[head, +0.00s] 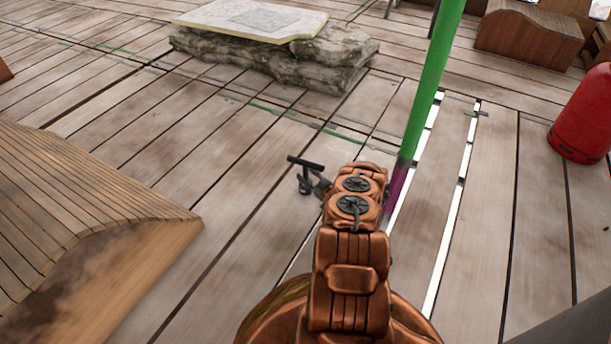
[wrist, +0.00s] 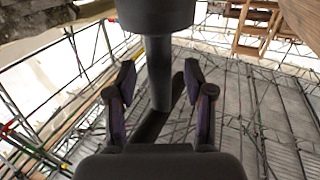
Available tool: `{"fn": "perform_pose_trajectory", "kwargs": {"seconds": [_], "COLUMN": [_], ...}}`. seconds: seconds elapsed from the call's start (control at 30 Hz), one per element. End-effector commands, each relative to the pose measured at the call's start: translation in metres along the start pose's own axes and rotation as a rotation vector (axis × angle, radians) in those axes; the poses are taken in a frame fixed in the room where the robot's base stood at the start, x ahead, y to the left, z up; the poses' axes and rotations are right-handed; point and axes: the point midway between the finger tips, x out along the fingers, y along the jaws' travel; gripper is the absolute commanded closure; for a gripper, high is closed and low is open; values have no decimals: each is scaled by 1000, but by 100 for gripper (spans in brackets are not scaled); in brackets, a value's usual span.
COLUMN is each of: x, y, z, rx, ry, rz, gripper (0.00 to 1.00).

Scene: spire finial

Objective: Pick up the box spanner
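The dark box spanner (head: 305,163) has a T-shaped bar and shows just left of the end of my copper arm in the head view. My gripper (head: 318,187) is small and dark there, close beside it and partly hidden by the arm. In the wrist view a thick dark round part stands at the top, and the spanner's shaft (wrist: 160,75) runs down from it. A dark bar crosses slantwise behind the shaft. My gripper (wrist: 160,82) has one finger on each side of the shaft, with a visible gap on both sides.
A green pole with a purple lower part (head: 425,90) stands just right of my arm. A curved wooden block (head: 90,230) lies at left. A stone slab with a board (head: 270,50) is behind, and a red cylinder (head: 585,115) at right. Plank floor is clear between.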

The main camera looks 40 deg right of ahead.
Motion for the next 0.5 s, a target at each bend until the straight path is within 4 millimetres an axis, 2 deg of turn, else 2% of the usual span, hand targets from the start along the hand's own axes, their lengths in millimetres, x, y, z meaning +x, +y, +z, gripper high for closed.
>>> {"fn": "perform_pose_trajectory", "kwargs": {"seconds": [0.03, 0.4, 0.5], "x": [0, 0, 0], "y": [0, 0, 0], "z": [0, 0, 0], "rx": [0, 0, 0], "ry": [0, 0, 0], "rz": [0, -1, -1], "gripper": [54, 93, 100]}}
